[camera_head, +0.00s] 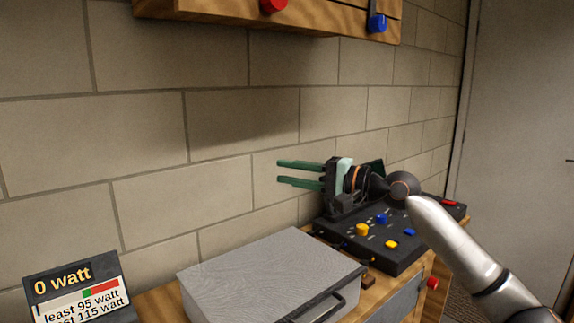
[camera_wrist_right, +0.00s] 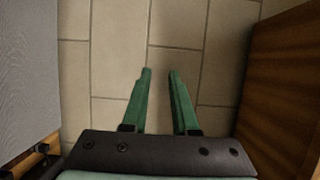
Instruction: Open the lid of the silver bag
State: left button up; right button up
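The silver bag (camera_head: 275,272) lies flat on the wooden table in the head view, with its lid shut. A dark handle (camera_head: 322,308) is on its front side, partly cut off by the lower frame edge. My right gripper (camera_head: 278,172) has green fingers that are apart with nothing between them. It is above and behind the bag, near the wall, pointing left. In the right wrist view the gripper (camera_wrist_right: 160,73) faces the wall, and a grey textured surface that looks like the bag (camera_wrist_right: 27,70) fills the left edge. My left gripper is not in view.
A black control box (camera_head: 400,245) with coloured knobs stands right of the bag, below my right arm. A watt display (camera_head: 80,290) stands at the left. A wooden cabinet (camera_head: 330,22) hangs on the tiled wall (camera_head: 180,130) overhead.

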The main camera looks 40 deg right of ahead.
jog(key=shift+w+a, duration=0.2)
jog(key=shift+w, duration=0.15)
grip_shut()
dwell(1.2)
jog(key=shift+c, duration=2)
grip_release()
jog(key=o, duration=0.4)
